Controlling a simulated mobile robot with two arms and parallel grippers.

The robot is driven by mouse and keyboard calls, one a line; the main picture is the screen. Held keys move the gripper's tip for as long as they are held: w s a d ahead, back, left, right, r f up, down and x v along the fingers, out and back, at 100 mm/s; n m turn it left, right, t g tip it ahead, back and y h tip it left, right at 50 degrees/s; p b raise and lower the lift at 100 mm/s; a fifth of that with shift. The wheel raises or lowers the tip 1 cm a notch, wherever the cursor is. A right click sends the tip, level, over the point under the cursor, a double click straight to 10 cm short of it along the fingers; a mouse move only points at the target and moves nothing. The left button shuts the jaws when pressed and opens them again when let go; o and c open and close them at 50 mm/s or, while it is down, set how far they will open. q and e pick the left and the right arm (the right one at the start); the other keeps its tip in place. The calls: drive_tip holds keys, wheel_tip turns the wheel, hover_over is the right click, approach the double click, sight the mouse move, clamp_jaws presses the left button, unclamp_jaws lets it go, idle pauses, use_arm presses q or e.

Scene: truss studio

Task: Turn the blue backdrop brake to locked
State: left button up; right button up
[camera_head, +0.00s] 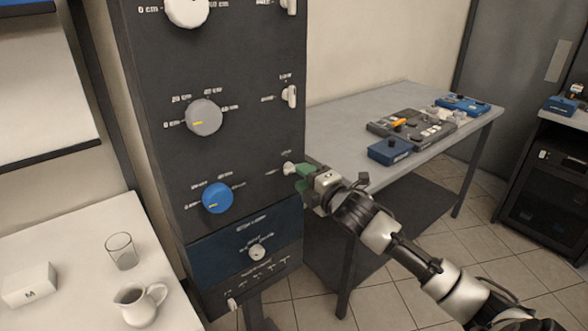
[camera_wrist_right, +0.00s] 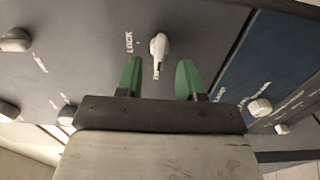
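The blue backdrop brake is a small white lever (camera_head: 289,169) on the dark panel, in the same row as the blue knob (camera_head: 217,198). In the right wrist view the lever (camera_wrist_right: 159,46) has a LOCK label on its left, and its narrow end points down in that picture. My right gripper (camera_head: 304,171) has green fingertips and is close to the lever from the right. In the wrist view my right gripper (camera_wrist_right: 158,68) is open, with one finger on each side of the lever's line; contact is not visible. My left gripper is not in view.
Above are a grey knob (camera_head: 204,117) with another white lever (camera_head: 290,96). A navy panel (camera_head: 244,238) lies below. A grey table (camera_head: 340,112) with control boxes stands behind my right arm. A white table at left holds a glass (camera_head: 121,251) and a pitcher (camera_head: 139,303).

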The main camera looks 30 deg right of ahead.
sight(291, 168)
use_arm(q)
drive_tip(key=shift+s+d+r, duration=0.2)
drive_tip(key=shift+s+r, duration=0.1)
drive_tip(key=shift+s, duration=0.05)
use_arm(e)
drive_tip(key=shift+w+a, duration=0.15)
drive_tip(key=shift+w, duration=1.8)
drive_tip(key=c, duration=0.7)
use_arm(q)
drive_tip(key=shift+p, duration=0.3)
